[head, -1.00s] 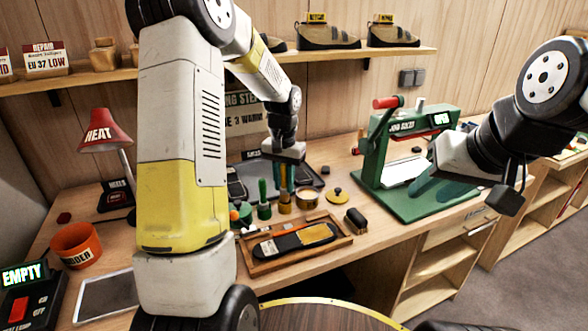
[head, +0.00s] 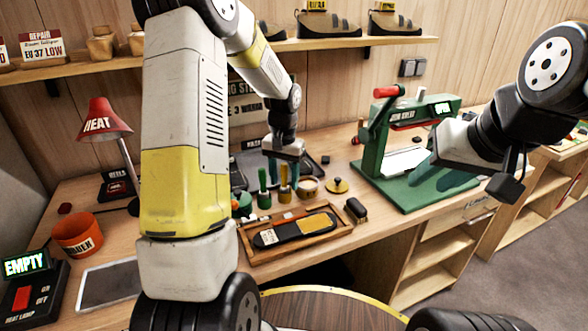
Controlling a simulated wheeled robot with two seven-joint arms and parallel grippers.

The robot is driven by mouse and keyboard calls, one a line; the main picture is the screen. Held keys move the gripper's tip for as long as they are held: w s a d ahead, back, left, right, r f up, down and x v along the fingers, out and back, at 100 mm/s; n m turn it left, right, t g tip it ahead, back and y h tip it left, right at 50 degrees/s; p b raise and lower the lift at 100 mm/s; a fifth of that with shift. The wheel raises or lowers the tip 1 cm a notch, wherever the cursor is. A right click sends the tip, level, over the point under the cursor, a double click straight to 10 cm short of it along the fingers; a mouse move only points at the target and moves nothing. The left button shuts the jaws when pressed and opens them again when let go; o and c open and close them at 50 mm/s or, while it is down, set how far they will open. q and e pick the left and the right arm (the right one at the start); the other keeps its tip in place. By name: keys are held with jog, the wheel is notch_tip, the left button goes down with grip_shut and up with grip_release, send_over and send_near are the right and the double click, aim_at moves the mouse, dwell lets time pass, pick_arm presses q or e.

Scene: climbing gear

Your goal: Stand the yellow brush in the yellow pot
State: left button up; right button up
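The yellow brush (head: 284,174) stands upright in the yellow pot (head: 284,195) on the workbench. Its lower end is hidden inside the pot. My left gripper (head: 284,172) is above the pot with its fingers spread, one on each side of the brush handle; a gap shows between fingers and handle. My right gripper (head: 455,181) is at the right, in front of the green press, far from the pot; its fingers are partly hidden and their opening is unclear.
A green pot with a green brush (head: 263,180) stands just left of the yellow pot. A small open tin (head: 308,187) and a yellow lid (head: 338,186) are to its right. A wooden tray (head: 244,250) with a shoe sole lies in front. The green press (head: 400,204) stands at right.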

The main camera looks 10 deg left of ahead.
aim_at(284, 164)
pick_arm(q)
notch_tip(284, 164, up, 7)
jog(key=shift+f, duration=0.1)
jog(key=shift+r, duration=0.5)
dwell(0.6)
jog(key=shift+r, duration=0.2)
jog(key=s+r+t, duration=0.3)
jog(key=s+r, duration=0.7)
jog(key=s+d+r+n+t+h, duration=0.1)
jog(key=s+d+r+t+h, duration=0.1)
jog(key=s, duration=1.2)
jog(key=shift+r+n+t, duration=0.3)
jog(key=shift+r+t, duration=0.2)
jog(key=shift+t, duration=0.1)
